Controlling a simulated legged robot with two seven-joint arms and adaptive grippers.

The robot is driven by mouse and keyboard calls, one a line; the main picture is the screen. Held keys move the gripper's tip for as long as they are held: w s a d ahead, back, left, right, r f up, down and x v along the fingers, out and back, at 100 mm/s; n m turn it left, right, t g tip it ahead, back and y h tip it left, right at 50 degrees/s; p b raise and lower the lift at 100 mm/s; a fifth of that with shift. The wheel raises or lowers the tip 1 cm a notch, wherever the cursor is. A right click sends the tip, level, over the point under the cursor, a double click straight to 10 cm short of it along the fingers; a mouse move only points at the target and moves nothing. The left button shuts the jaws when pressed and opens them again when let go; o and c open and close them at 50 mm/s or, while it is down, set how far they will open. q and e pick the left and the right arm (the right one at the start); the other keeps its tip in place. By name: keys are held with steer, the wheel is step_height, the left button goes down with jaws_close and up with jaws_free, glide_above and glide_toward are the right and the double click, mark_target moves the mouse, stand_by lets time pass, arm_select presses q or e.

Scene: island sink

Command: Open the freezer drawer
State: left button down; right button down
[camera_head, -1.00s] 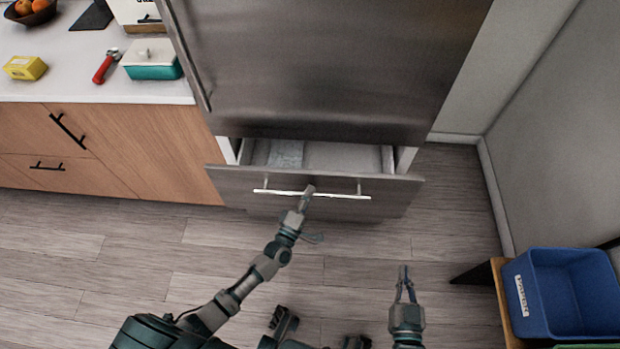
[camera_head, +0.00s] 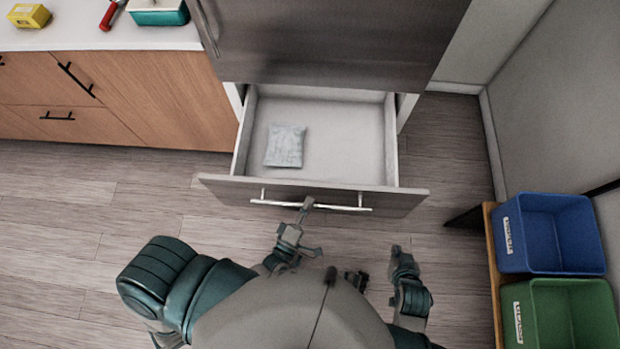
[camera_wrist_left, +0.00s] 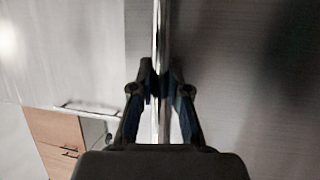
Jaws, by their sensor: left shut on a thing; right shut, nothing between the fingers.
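The freezer drawer (camera_head: 220,188) is pulled well out below the steel fridge door, and its pale inside shows. A light grey packet (camera_head: 285,146) lies in it toward the left. The drawer's long bar handle (camera_head: 345,207) runs across its front. My left gripper (camera_head: 306,204) is shut on the handle near its middle. In the left wrist view the handle (camera_wrist_left: 161,40) passes upright between the two fingers (camera_wrist_left: 161,90). My right gripper (camera_head: 397,252) is shut and empty, low over the floor to the right, apart from the drawer.
Wooden cabinets (camera_head: 120,95) with a white counter stand on the left. A blue bin (camera_head: 555,235) and a green bin (camera_head: 560,312) sit on a wooden stand at the right. Open floor lies between the drawer and the bins.

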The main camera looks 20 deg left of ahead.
arm_select(q)
steer(key=shift+s+a+f, duration=0.15)
steer(key=shift+s+f, duration=0.1)
steer(key=shift+s, duration=0.45)
steer(key=c, duration=1.3)
jaws_free()
steer(key=shift+o, duration=0.8)
steer(key=shift+a, duration=0.2)
steer(key=v, duration=1.2)
